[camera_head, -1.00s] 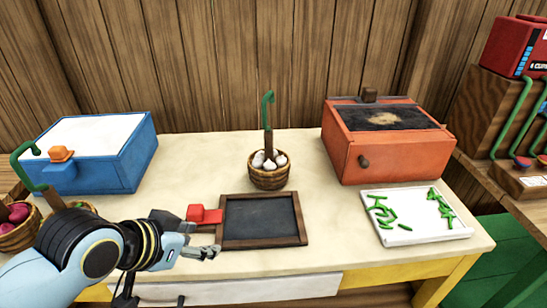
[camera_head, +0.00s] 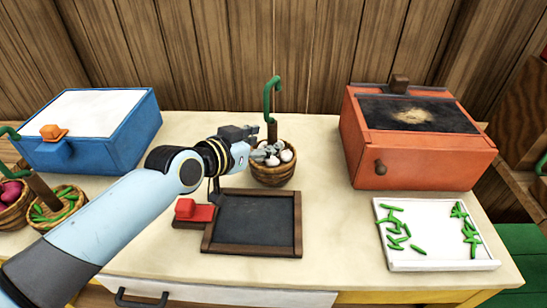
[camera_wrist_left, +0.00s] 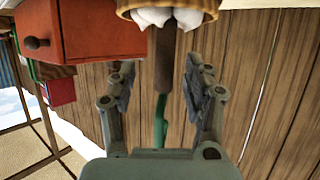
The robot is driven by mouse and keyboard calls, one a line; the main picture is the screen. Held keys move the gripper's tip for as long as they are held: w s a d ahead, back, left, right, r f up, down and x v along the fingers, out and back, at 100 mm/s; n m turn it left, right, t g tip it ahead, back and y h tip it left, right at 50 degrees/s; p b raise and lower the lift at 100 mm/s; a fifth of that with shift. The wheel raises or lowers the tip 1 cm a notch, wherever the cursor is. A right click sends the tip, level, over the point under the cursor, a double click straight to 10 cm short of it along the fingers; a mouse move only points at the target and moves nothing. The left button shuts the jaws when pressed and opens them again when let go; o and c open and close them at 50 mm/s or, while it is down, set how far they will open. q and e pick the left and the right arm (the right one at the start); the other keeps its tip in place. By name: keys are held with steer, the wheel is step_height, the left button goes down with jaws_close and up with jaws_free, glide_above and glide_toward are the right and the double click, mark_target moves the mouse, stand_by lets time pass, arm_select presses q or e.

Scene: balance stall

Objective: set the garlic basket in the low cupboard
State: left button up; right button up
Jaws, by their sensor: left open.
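The garlic basket (camera_head: 273,175) is a round woven basket with white bulbs, upright on the table, with a brown stem and green hooked handle. My left gripper (camera_head: 268,151) is at its near left side, just above the rim. In the left wrist view the open fingers (camera_wrist_left: 163,80) stand either side of the basket's stem (camera_wrist_left: 163,60), with visible gaps. The basket (camera_wrist_left: 165,8) shows upside down at that view's top edge. No low cupboard is clearly identifiable. An orange box (camera_head: 425,160) with a front knob stands on the table at right. My right gripper is not in view.
A framed dark slate (camera_head: 252,222) with a red block (camera_head: 193,210) lies in front of the basket. A white tray (camera_head: 432,262) holds green pods. A blue box (camera_head: 92,152) and other baskets (camera_head: 55,206) stand left. Bare tabletop lies between basket and orange box.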

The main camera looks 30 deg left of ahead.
mark_target(269, 138)
arm_select(q)
steer(key=x, duration=0.5)
steer(key=shift+w+a, duration=0.15)
steer(key=shift+a, duration=0.15)
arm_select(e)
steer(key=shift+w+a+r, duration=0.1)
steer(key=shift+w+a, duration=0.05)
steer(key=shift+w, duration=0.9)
arm_select(q)
steer(key=c, duration=0.4)
jaws_close()
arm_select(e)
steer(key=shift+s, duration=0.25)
arm_select(q)
steer(key=shift+r, duration=0.1)
